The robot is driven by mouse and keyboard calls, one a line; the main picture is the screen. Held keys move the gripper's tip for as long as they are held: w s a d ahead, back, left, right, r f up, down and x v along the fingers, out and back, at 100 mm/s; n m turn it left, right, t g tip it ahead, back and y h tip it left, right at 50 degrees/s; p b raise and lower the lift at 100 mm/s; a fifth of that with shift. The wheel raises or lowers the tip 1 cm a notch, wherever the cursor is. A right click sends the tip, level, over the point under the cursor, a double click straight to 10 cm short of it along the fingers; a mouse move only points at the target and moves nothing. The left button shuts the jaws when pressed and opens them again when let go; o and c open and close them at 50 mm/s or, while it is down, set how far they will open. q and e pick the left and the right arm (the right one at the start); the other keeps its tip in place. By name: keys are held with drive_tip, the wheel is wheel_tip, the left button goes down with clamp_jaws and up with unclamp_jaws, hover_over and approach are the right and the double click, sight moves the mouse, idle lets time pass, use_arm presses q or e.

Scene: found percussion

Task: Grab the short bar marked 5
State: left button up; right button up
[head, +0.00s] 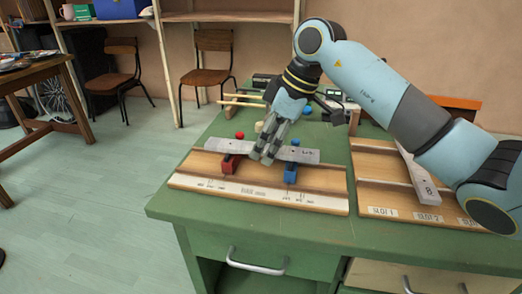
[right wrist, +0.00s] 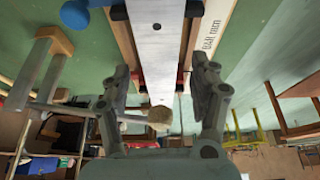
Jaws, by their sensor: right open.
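A short grey metal bar (head: 299,155) lies across a red support (head: 230,165) and a blue support (head: 290,174) on the left wooden board. It carries a small mark right of my fingers, too small to read surely. My right gripper (head: 267,155) is over the bar's middle, fingers down, hiding part of it. In the right wrist view the open fingers (right wrist: 162,84) stand on either side of the bar (right wrist: 158,42), apart from it. My left gripper is not in view.
A right board (head: 385,206) with slot labels holds another grey bar (head: 417,178), seemingly marked 8.

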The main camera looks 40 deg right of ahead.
clamp_jaws()
drive_tip(key=shift+r, duration=0.15)
idle(0.4)
